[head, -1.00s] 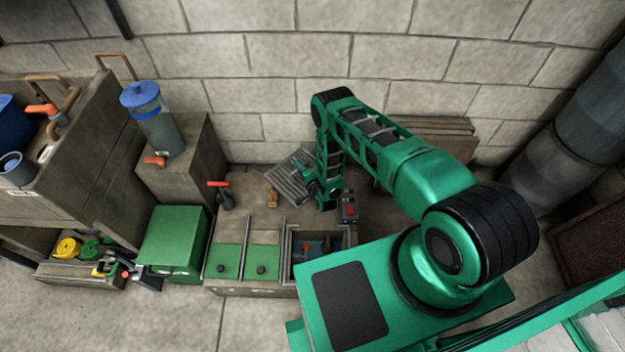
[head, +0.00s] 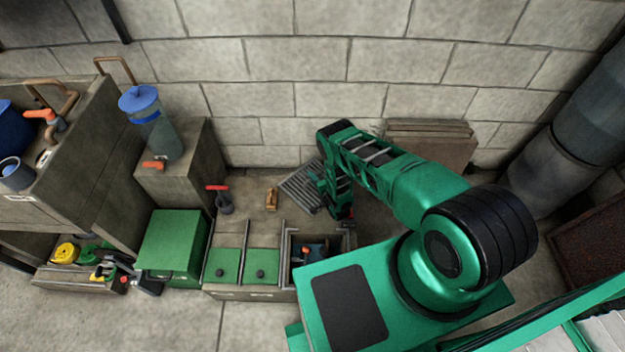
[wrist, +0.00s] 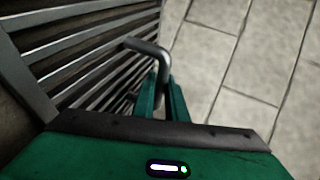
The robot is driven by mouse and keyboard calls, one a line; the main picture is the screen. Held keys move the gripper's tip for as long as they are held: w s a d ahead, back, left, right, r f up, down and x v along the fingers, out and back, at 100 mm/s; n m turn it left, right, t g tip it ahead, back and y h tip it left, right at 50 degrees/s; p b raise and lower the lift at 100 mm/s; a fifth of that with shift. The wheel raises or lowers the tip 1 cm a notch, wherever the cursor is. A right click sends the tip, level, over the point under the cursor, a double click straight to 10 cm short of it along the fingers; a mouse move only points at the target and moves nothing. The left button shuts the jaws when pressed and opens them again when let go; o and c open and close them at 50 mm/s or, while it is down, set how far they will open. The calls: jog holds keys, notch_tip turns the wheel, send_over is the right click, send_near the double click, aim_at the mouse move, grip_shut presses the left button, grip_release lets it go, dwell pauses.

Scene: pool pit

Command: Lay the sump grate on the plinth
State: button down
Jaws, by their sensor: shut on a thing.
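The sump grate (head: 299,188) is a dark grey slatted panel above the back of the low concrete bench, left of my arm. In the wrist view the grate (wrist: 85,55) fills the left side, and its bent bar handle (wrist: 148,47) runs down between my fingers. My gripper (wrist: 164,92) is shut on this handle. In the head view my gripper (head: 322,186) is partly hidden by my own green arm. I cannot tell whether the grate touches the bench. I cannot tell for sure which block is the plinth.
The low bench (head: 245,208) has green panels, an open bin (head: 290,262), a red-handled valve (head: 222,198) and a small orange-brown item (head: 271,199). A concrete block (head: 190,180) bears a blue-lidded canister (head: 147,115). Slabs (head: 432,140) lean at the back wall.

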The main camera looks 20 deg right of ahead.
jog(key=c, duration=1.8)
grip_release()
jog(key=shift+o, duration=0.2)
jog(key=shift+s, duration=0.1)
jog(key=v, duration=1.1)
jog(key=shift+s+r, duration=0.2)
jog(key=shift+s, duration=0.15)
